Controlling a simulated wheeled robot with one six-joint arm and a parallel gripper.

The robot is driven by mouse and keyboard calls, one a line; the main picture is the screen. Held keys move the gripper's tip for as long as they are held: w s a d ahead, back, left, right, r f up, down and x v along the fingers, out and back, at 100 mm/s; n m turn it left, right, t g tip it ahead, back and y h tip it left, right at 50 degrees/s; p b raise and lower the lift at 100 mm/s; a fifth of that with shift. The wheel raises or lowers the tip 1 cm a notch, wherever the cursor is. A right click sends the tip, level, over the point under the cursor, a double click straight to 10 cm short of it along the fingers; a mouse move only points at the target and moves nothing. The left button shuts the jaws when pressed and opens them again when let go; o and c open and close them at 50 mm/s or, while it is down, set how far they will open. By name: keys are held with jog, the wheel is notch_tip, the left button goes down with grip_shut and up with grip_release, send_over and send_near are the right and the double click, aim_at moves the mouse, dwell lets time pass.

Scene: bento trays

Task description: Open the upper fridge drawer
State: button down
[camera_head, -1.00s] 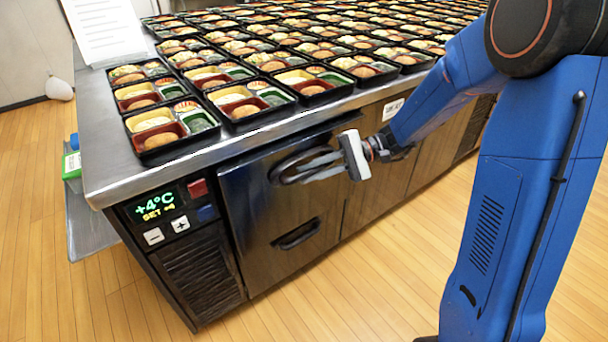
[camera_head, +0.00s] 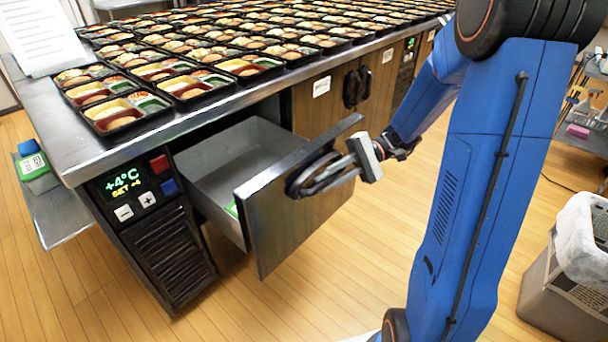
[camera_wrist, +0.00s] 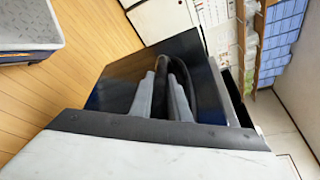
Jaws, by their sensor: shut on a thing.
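The upper fridge drawer (camera_head: 258,137) is pulled well out of the counter in the head view, with its grey inside showing. Its dark front panel (camera_head: 275,223) faces my arm. My gripper (camera_head: 322,172) is shut on the black drawer handle (camera_head: 298,184). In the wrist view the two grey fingers of my gripper (camera_wrist: 168,92) close around the dark handle (camera_wrist: 184,88), with the drawer front (camera_wrist: 112,88) behind. A small green item (camera_head: 232,208) shows low in the drawer; most of it is hidden by the front panel.
The steel counter (camera_head: 50,115) above carries many filled bento trays. A control panel (camera_head: 127,183) reading +4°C is left of the drawer. A bin (camera_head: 555,285) with a white liner stands at the right. Wood floor (camera_head: 300,300) in front is clear.

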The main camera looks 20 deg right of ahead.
jog(key=shift+s+d, duration=0.8)
jog(key=shift+s, duration=0.35)
jog(key=shift+s+d, duration=0.8)
jog(key=shift+s, duration=0.35)
jog(key=c, duration=2)
grip_release()
jog(key=v, duration=1.7)
jog(key=shift+w+d, duration=0.1)
jog(key=shift+d, duration=0.1)
